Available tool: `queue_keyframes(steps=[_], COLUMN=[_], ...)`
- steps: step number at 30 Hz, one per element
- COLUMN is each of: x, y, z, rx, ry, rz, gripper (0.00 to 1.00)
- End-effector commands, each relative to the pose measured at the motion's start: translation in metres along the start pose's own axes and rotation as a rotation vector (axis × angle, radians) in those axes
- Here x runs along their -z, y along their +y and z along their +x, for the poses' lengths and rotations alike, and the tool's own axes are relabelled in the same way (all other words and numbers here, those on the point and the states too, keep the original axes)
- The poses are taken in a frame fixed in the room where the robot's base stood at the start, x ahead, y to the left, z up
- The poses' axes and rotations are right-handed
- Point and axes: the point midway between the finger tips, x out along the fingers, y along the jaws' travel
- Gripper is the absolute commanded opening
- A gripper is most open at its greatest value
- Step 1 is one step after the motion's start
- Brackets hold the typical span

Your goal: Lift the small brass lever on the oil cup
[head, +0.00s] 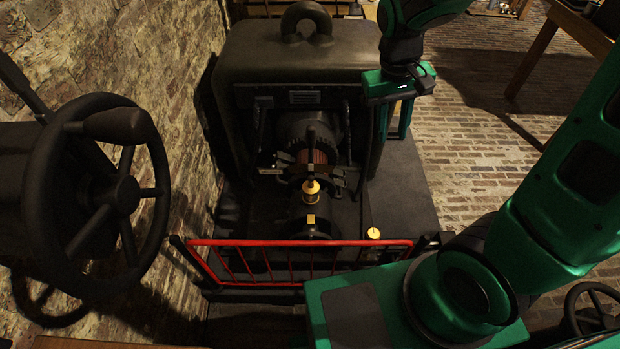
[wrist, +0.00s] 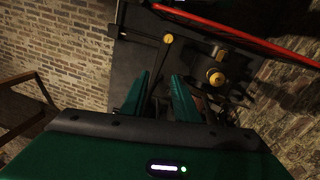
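The brass oil cup (head: 311,188) stands on top of the dark machine's shaft housing, in the middle of the head view. In the wrist view it shows right of the fingers as a round brass top (wrist: 215,78). Its small lever is too small and dark to make out. My gripper (head: 393,128) is at the machine's right side, right of the cup and apart from it. In the wrist view its two green fingers (wrist: 160,95) are spread with an empty gap between them.
A red guard rail (head: 300,243) crosses in front of the machine (head: 295,65). A brass-topped post (head: 373,233) stands just behind the rail. A dark handwheel (head: 125,192) is at left by the brick wall. Brick floor (head: 470,110) lies open at right.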

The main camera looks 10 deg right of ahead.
Motion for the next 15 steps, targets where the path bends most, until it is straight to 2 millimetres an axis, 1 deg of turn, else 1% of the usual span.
queue_keyframes(steps=[1,2,3,5,6,9,12,15], x=[0.01,0.015,0.021,0.028,0.03,0.032,0.031,0.029], y=[-0.028,-0.043,-0.063,-0.094,-0.113,-0.155,-0.186,-0.205], z=[0.009,0.014,0.02,0.03,0.036,0.051,0.063,0.07], rx=[-0.016,-0.024,-0.033,-0.047,-0.055,-0.07,-0.08,-0.086], ry=[0.002,0.007,0.016,0.028,0.035,0.054,0.069,0.078], rz=[-0.063,-0.094,-0.134,-0.193,-0.229,-0.307,-0.363,-0.396], gripper=[0.28,0.28,0.28,0.28,0.28,0.28,0.28,0.28])
